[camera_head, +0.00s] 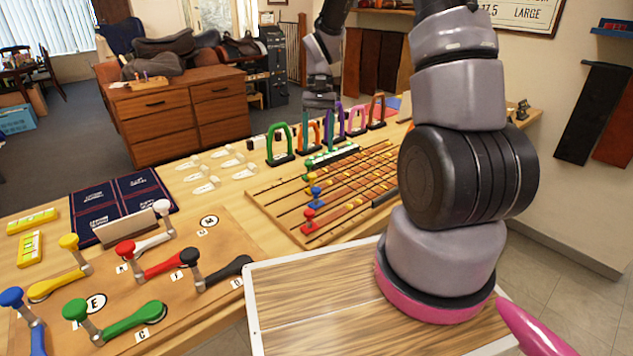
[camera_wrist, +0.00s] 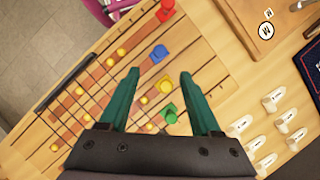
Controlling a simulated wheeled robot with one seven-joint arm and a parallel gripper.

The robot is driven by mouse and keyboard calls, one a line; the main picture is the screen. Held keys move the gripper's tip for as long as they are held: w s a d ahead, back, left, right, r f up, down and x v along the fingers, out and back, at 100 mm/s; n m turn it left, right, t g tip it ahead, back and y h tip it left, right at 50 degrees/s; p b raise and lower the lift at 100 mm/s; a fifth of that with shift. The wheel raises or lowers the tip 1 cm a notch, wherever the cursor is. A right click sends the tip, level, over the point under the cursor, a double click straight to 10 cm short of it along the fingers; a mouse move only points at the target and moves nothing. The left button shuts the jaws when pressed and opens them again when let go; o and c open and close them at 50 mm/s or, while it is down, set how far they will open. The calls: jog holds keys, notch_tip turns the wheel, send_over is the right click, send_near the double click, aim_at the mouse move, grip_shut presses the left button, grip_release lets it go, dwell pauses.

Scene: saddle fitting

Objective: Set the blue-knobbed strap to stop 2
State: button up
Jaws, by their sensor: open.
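The strap board (camera_head: 272,205) is a wooden board with parallel dark grooves and small yellow pegs along them. The blue-knobbed strap's knob (camera_head: 316,194) stands near the board's left end, between the red knob (camera_head: 310,214) and the yellow and green knobs. In the wrist view the blue knob (camera_wrist: 159,53) lies just past my fingertips, roughly midway between them. I cannot read stop numbers.
Several coloured arches (camera_head: 280,144) stand behind the board. A lever panel (camera_head: 215,240) lies at the left front, and pale clear pieces (camera_head: 206,185) sit left of the board. A wooden tray (camera_head: 330,300) is at the front. A dark bar (camera_wrist: 67,82) crosses the grooves.

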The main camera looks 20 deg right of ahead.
aim_at(316, 188)
jog(key=x, duration=1)
jog(key=shift+s+f, duration=0.2)
jog(key=shift+f, duration=0.1)
grip_shut()
dwell(1.0)
